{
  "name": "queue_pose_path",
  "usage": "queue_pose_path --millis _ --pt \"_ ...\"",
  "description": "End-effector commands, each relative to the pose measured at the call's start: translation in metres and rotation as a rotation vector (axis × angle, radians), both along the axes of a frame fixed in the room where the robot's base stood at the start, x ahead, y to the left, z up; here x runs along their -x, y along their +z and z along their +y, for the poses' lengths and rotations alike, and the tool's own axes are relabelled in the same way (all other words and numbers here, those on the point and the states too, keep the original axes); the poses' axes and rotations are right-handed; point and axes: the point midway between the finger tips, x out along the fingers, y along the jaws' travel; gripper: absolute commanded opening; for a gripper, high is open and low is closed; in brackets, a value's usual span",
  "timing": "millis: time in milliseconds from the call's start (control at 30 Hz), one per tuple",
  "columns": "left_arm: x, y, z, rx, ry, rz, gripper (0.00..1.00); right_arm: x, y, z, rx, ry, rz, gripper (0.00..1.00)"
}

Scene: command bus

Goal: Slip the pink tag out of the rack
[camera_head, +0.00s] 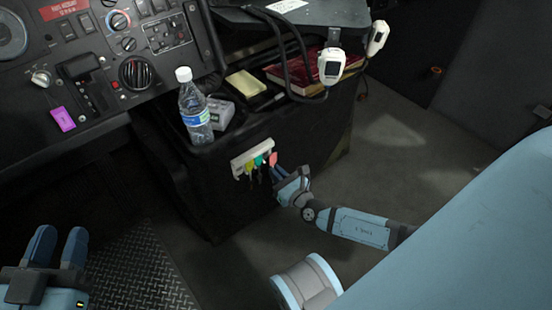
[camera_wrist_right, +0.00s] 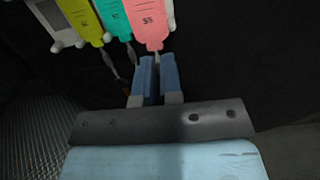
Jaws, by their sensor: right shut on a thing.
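The pink tag (camera_head: 273,159) is at the right end of the pale rack (camera_head: 252,147) on the dark console side. In the right wrist view the pink tag (camera_wrist_right: 152,22) hangs with a key shank below it. My right gripper (camera_head: 279,172) is just below the tag; in its wrist view the fingers (camera_wrist_right: 157,78) are closed around the shank under the tag. Whether the tag's top still sits on its hook cannot be told. My left gripper (camera_head: 58,246) is at the lower left, open and empty, far from the rack.
A yellow tag (camera_wrist_right: 83,20) and a teal tag (camera_wrist_right: 115,18) hang close beside the pink one, with keys below. A water bottle (camera_head: 195,108) stands on the console above the rack. The floor (camera_head: 385,145) to the right is clear.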

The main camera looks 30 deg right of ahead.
Motion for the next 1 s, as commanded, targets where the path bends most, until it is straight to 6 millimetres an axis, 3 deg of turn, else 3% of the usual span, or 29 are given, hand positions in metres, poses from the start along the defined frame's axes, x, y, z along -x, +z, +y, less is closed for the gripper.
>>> queue_pose_path --millis 600,1000 --pt "0.0 0.004 0.0 -0.002 -0.001 -0.001 0.36 0.05 -0.001 -0.004 0.0 0.001 0.002 0.0" --pt "0.0 0.004 0.0 -0.002 -0.001 -0.001 0.36 0.057 0.0 -0.004 0.0 0.0 0.0 0.0"
